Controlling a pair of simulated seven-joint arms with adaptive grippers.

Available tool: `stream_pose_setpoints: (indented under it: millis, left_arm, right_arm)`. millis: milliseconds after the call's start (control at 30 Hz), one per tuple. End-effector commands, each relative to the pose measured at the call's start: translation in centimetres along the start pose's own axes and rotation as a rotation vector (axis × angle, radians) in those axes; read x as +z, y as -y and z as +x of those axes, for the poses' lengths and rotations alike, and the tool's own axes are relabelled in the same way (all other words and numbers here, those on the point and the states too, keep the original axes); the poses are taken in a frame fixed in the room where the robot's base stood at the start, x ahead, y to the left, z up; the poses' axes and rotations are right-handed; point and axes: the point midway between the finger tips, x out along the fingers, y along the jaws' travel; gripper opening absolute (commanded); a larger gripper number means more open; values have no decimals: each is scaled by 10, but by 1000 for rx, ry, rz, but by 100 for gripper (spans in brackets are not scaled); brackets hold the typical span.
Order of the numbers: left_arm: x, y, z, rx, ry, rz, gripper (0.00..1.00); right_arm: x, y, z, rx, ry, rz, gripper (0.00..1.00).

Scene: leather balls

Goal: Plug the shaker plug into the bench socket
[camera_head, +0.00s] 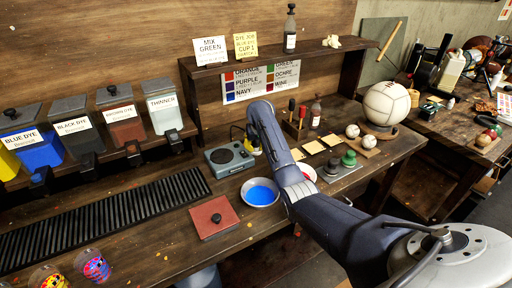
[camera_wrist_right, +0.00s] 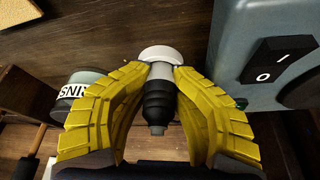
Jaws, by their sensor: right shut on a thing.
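My right arm reaches over the bench in the head view, and its yellow gripper (camera_head: 253,147) is mostly hidden behind the arm, just right of the grey shaker (camera_head: 228,157). In the right wrist view the yellow fingers (camera_wrist_right: 160,75) are shut on the plug (camera_wrist_right: 158,102), which has a grey body and a black ribbed sleeve. A white round piece (camera_wrist_right: 161,53) sits at the plug's far end. I cannot tell whether it is part of the plug or the bench socket. The shaker's side with its I/O switch (camera_wrist_right: 280,62) is close on the right. My left gripper is out of view.
A grey container marked "RINS" (camera_wrist_right: 78,92) stands left of the fingers. A bowl of blue dye (camera_head: 261,193) and a red square plate (camera_head: 214,217) lie in front of the shaker. A dark slatted rack (camera_head: 100,218) covers the left bench. A stitched ball (camera_head: 386,103) stands at the right.

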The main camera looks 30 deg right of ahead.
Motion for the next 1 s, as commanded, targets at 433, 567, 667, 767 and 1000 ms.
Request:
stream_pose_setpoints:
  millis: [433, 567, 667, 767, 1000]
  left_arm:
    - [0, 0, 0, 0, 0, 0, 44]
    - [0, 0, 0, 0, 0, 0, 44]
    - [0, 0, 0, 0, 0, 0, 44]
    - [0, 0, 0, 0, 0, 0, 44]
    - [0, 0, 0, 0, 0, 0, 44]
  right_arm:
    - [11, 5, 8, -4, 28, -6, 0]
    - [10, 5, 4, -4, 28, -6, 0]
    - [9, 5, 2, -4, 29, -7, 0]
    - [8, 5, 0, -4, 29, -7, 0]
    - [8, 5, -1, -4, 28, -8, 0]
